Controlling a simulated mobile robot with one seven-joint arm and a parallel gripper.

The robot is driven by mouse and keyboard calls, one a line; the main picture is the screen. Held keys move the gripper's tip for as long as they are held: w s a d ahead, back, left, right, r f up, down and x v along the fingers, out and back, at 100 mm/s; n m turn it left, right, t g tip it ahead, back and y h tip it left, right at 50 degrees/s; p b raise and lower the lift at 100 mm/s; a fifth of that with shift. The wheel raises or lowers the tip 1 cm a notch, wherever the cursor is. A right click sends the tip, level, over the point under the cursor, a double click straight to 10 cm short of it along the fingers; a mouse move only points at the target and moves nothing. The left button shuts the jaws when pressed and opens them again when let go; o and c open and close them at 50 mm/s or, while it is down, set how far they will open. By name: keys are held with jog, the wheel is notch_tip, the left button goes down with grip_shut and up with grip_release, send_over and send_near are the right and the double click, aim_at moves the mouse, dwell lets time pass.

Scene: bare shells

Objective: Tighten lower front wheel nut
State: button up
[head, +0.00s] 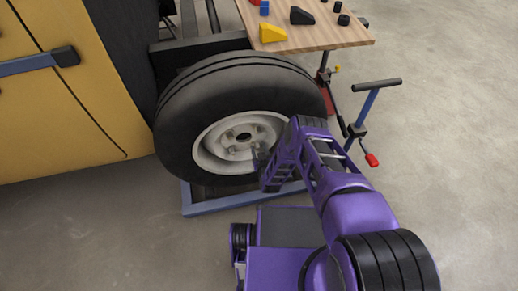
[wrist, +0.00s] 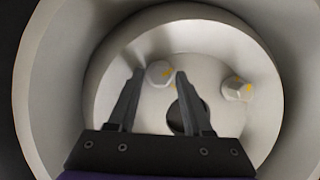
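The front wheel (head: 240,120) has a black tyre and a pale rim, and stands upright beside the yellow vehicle body. My gripper (head: 260,158) is at the lower right part of the rim in the head view. In the wrist view my gripper (wrist: 157,78) is open, its two dark fingers apart. A pale nut with yellow marks (wrist: 159,73) shows between the fingertips, beyond them; I cannot tell whether they touch it. A second nut (wrist: 236,88) is to the right. The dark centre hole (wrist: 186,114) is partly hidden behind the right finger.
A wooden table (head: 335,30) with a yellow wedge (head: 272,32), a black wedge (head: 301,16) and small blocks stands behind the wheel. A blue stand with a black handle (head: 377,86) is at right. A blue frame (head: 202,205) lies under the wheel.

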grip_shut()
dwell(0.3)
jog(key=m+y, duration=0.3)
jog(key=m, duration=0.1)
jog(key=shift+w+d+g, duration=0.15)
jog(key=shift+d+g, duration=0.15)
jog(key=m+y, duration=0.1)
jog(key=m, duration=0.1)
jog(key=m+y, duration=0.1)
jog(key=m, duration=0.1)
jog(key=shift+d+f+y, duration=0.1)
jog(key=shift+f+y, duration=0.05)
jog(key=shift+y, duration=0.25)
jog(key=shift+m, duration=0.3)
jog(key=shift+w, duration=0.1)
jog(key=shift+o, duration=1.1)
grip_release()
jog(key=shift+s+d, duration=0.1)
jog(key=shift+s, duration=0.1)
